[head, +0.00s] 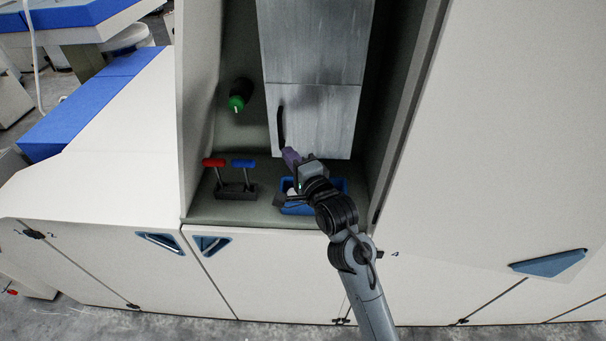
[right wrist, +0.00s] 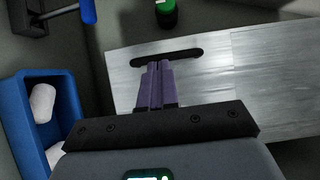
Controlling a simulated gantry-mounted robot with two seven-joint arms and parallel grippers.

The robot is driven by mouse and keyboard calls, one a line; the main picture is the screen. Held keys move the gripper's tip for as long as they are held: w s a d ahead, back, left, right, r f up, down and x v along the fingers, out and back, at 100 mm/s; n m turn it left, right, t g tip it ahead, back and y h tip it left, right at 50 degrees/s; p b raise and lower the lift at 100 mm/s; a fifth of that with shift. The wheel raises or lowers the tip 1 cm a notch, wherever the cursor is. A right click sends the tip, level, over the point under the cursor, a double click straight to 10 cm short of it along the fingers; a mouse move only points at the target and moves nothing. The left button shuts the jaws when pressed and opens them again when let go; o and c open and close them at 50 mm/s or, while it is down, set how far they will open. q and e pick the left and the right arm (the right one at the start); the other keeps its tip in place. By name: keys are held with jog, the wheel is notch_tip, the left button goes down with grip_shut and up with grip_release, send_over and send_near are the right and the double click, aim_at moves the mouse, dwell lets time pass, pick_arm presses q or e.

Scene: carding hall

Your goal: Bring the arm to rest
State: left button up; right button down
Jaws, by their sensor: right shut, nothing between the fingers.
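My right arm reaches up from the bottom of the head view into a recess in the white machine. My right gripper (head: 288,155), with purple fingers, is shut and empty. In the right wrist view its fingertips (right wrist: 157,65) are together just in front of the black bar handle (right wrist: 153,57) on a grey metal panel (right wrist: 210,85). In the head view the handle (head: 281,128) is just above the fingertips; I cannot tell whether they touch. My left gripper is in neither view.
A blue bin (head: 298,210) sits under the right gripper; white rolls (right wrist: 43,103) lie in it. Left of it stand a red-handled lever (head: 213,162) and a blue-handled lever (head: 243,163). A green-ended cylinder (head: 238,98) is on the recess's back wall. Side walls bound the recess.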

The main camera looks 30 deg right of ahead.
pick_arm(q)
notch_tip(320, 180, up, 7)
jog(key=p, duration=0.7)
pick_arm(e)
jog(key=s+f+n+g, duration=0.4)
jog(key=s+f+n, duration=0.2)
jog(key=s, duration=0.6)
jog(key=s+f+n+g, duration=0.5)
jog(key=s+f+n, duration=0.1)
jog(key=s, duration=0.7)
jog(key=s+f+n+g, duration=0.5)
jog(key=s+f+n, duration=0.1)
jog(key=s, duration=0.6)
jog(key=shift+s+a+n, duration=0.2)
jog(key=shift+a+n, duration=0.1)
jog(key=shift+n, duration=0.5)
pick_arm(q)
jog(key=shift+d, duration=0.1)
pick_arm(e)
jog(key=shift+f, duration=0.1)
